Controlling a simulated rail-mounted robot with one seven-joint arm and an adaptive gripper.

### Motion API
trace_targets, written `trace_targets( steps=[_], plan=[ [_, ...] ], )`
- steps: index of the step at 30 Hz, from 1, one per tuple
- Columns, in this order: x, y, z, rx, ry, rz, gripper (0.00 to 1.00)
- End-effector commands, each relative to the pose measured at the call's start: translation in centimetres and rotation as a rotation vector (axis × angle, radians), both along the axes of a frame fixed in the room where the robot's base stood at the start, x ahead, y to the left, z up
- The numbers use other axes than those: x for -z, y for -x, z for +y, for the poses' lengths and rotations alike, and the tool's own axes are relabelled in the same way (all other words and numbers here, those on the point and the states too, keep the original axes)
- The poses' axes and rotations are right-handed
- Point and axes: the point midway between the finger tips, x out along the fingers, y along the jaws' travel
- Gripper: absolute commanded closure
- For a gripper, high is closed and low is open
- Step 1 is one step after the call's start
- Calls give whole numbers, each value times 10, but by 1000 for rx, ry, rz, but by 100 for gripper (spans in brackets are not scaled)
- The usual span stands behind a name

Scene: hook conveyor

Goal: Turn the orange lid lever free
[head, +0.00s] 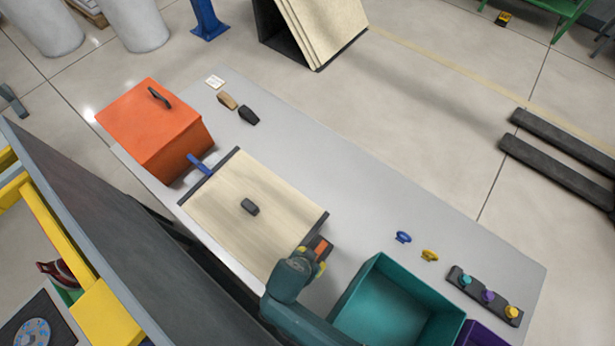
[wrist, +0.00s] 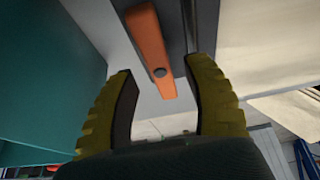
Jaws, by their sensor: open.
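The orange lid lever (head: 321,246) is at the near right end of a flat beige lid (head: 225,218). In the wrist view the lever (wrist: 150,45) is a long orange bar with a dark round pivot. My gripper (head: 313,257) is at the lever. In the wrist view my gripper (wrist: 163,68) is open, with one yellow finger on each side of the lever's lower end. Gaps show on both sides; I see no clear contact. A blue lever (head: 200,164) is at the lid's far left end. A dark handle (head: 250,207) is on the lid.
A teal bin (head: 362,290) stands close right of my gripper; its wall (wrist: 50,75) fills the wrist view's left side. An orange box (head: 150,125) stands at the far left. A button strip (head: 473,296) and small blue and yellow pieces lie right. The grey table (head: 320,165) behind the lid is clear.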

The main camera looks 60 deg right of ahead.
Motion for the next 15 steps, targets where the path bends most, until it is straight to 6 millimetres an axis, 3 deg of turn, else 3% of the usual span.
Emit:
trace_targets(
  steps=[9,15],
  plan=[
    [-71,-4,30,-3,-1,-4,50],
    [-94,-5,39,-1,-1,-1,50]
  ],
)
